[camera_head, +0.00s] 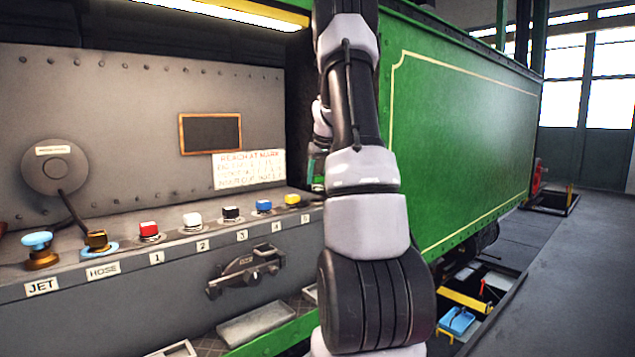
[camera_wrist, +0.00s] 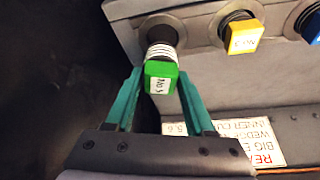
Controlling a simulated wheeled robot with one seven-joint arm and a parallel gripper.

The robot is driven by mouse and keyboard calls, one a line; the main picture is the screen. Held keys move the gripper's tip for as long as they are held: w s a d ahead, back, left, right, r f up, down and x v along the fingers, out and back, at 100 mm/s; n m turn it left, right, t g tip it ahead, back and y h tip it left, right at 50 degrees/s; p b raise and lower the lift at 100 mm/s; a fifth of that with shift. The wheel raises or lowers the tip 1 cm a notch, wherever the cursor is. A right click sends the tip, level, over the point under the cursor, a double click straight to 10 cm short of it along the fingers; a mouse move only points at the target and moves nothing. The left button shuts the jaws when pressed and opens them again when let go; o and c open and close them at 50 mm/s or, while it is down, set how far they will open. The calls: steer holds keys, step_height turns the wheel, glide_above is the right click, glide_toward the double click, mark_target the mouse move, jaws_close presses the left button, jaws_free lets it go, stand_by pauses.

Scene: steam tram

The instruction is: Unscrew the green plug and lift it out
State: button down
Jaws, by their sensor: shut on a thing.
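The green plug (camera_wrist: 160,77), with a white label on its square cap, is between the two teal fingers of my gripper (camera_wrist: 161,80) in the wrist view. My gripper is shut on it. Pale threads (camera_wrist: 161,51) show between the cap and a dark round hole (camera_wrist: 162,34) in the grey ledge. I cannot tell whether the thread end is still in the hole. In the head view my arm hides the plug, and only a small teal part of my gripper (camera_head: 317,170) shows beside it.
A yellow plug (camera_head: 292,200) and a blue plug (camera_head: 263,206) stand beside the green one's place, with black, white and red plugs further left. A paper notice (camera_head: 249,169) is on the grey wall behind. The green tank side (camera_head: 460,140) lies right of my arm.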

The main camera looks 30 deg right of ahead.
steer(key=shift+r, duration=1.15)
